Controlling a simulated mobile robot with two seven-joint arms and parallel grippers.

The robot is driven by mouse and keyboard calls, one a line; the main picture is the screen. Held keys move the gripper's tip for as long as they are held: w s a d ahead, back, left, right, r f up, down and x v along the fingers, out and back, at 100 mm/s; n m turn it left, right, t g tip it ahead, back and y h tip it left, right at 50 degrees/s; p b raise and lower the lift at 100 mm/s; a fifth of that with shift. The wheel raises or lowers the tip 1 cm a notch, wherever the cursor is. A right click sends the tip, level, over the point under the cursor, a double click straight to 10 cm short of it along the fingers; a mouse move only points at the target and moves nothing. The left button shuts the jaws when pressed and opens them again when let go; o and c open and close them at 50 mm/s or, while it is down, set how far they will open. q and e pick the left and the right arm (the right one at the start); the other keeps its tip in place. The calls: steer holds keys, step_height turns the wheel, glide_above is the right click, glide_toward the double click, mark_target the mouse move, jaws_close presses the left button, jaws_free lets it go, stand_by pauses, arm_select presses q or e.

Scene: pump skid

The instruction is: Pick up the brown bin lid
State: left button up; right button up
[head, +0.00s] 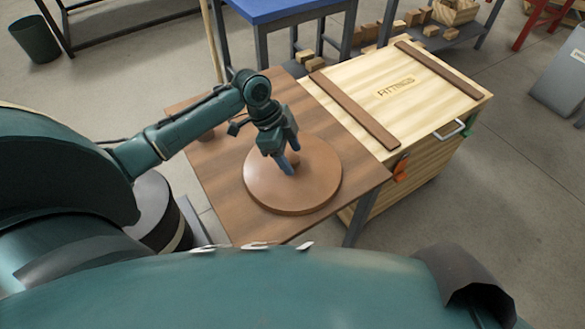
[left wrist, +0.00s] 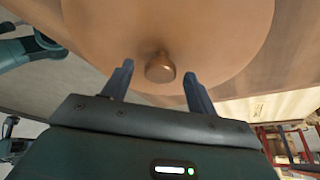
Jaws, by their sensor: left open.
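The brown bin lid (head: 315,182) is a round, flat disc lying on a wooden table (head: 225,180). My left gripper (head: 289,166) is over the middle of the lid, pointing down, and hides its centre in the head view. In the left wrist view the lid (left wrist: 215,30) fills the upper part, with a small round brown knob (left wrist: 160,68) standing on it. The open fingers of my left gripper (left wrist: 158,85) lie on either side of the knob in that view, with gaps between. I cannot tell how far down the knob they reach. My right gripper is not in view.
A blue-topped bench (head: 285,8) is behind. A dark drum (head: 155,208) stands left of the table. A green bin (head: 36,38) is at the far left.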

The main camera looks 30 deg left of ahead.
arm_select(q)
steer(key=shift+x, duration=0.85)
steer(key=shift+r, duration=0.1)
steer(key=c, duration=1.1)
